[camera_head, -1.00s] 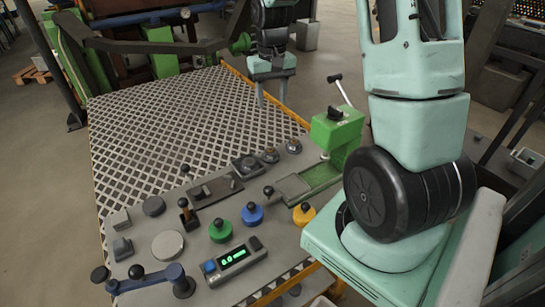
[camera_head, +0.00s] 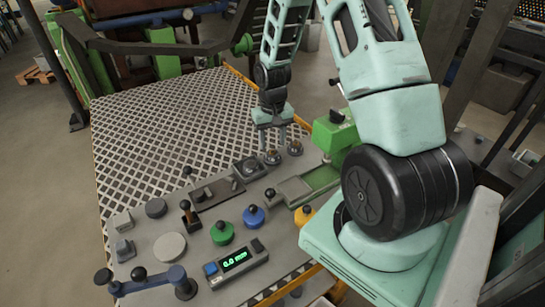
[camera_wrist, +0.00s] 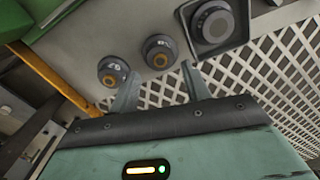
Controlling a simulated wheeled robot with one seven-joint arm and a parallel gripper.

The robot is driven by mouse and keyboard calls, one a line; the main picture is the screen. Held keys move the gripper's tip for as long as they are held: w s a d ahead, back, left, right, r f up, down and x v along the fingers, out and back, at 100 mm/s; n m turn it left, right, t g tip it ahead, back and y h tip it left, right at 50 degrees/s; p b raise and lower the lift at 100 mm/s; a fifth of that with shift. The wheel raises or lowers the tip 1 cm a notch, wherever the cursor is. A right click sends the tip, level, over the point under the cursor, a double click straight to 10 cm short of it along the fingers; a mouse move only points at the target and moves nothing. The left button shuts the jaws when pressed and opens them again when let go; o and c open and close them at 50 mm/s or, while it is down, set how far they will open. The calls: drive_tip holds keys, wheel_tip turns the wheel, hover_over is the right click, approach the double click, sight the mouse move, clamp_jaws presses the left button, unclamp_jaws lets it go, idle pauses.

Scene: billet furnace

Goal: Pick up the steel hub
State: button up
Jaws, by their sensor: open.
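Two round grey hub-like parts with brass-coloured centres stand side by side: the middle one (camera_head: 271,157) and the right one (camera_head: 295,148). A plain grey round part sits in a dark square holder (camera_head: 249,168) to their left. I cannot tell for sure which is the steel hub. In the wrist view the middle one (camera_wrist: 160,52) lies just past the gap between my fingers, the other one (camera_wrist: 113,72) is to the left, and the square holder (camera_wrist: 215,38) is at top right. My gripper (camera_head: 273,143) is open and empty, fingers pointing down, apparently above and behind the middle part.
A green press (camera_head: 335,135) stands right of the parts. Levers, a green knob (camera_head: 221,232), a blue knob (camera_head: 253,215) and a digital gauge (camera_head: 237,262) fill the front bench. The perforated table area (camera_head: 165,140) behind is clear.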

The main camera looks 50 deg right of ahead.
sight(273, 151)
wheel_tip(273, 151, down, 4)
drive_tip(key=shift+s+r, duration=0.1)
drive_tip(key=shift+r, duration=0.1)
